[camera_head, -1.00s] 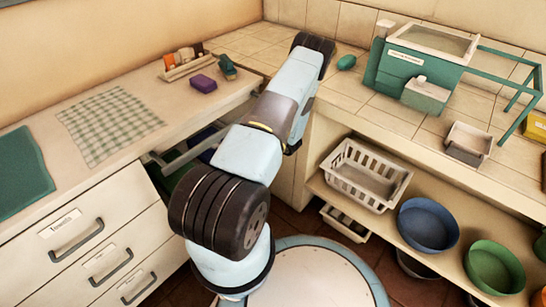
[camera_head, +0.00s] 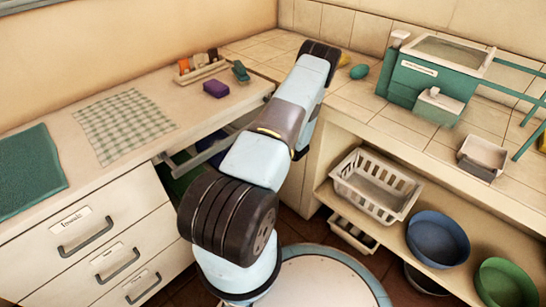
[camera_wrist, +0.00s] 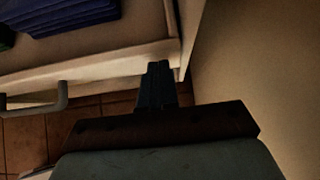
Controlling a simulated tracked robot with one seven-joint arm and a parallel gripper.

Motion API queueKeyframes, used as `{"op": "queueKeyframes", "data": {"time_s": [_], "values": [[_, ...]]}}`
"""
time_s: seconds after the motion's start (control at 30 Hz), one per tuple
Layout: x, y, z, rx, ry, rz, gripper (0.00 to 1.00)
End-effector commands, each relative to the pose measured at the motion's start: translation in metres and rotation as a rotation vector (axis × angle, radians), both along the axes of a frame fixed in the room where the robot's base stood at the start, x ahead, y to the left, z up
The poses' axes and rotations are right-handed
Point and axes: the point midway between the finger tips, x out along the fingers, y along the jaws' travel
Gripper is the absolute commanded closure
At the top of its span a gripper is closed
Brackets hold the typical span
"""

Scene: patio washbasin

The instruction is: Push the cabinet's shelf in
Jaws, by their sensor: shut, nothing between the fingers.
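The cabinet's shelf (camera_head: 188,156) shows in the head view as a pale edge with a bar handle, sticking out from under the counter left of my arm. In the wrist view the shelf's front board (camera_wrist: 100,72) runs across the upper part. Its handle (camera_wrist: 50,104) is at the left, and folded dark blue cloth (camera_wrist: 70,15) lies inside. My gripper (camera_wrist: 157,68) is shut and empty, its fingertips at the front board's right end. I cannot tell whether they touch. In the head view my arm hides the gripper.
A pale wall or panel (camera_wrist: 262,70) stands close on the right in the wrist view. A white crate (camera_head: 372,183) and bowls (camera_head: 437,238) sit on the low shelf at right. Closed drawers (camera_head: 95,240) are at left. Tiled floor shows below.

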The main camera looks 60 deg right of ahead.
Motion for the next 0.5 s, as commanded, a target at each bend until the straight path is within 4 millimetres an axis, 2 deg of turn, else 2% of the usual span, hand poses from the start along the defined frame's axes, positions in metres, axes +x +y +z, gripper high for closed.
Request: {"op": "queueKeyframes", "data": {"time_s": [0.17,0.5], "values": [[-0.022,0.009,-0.001,0.001,0.003,0.001,1.00],[-0.068,0.019,0.048,0.000,0.002,0.000,1.00]]}}
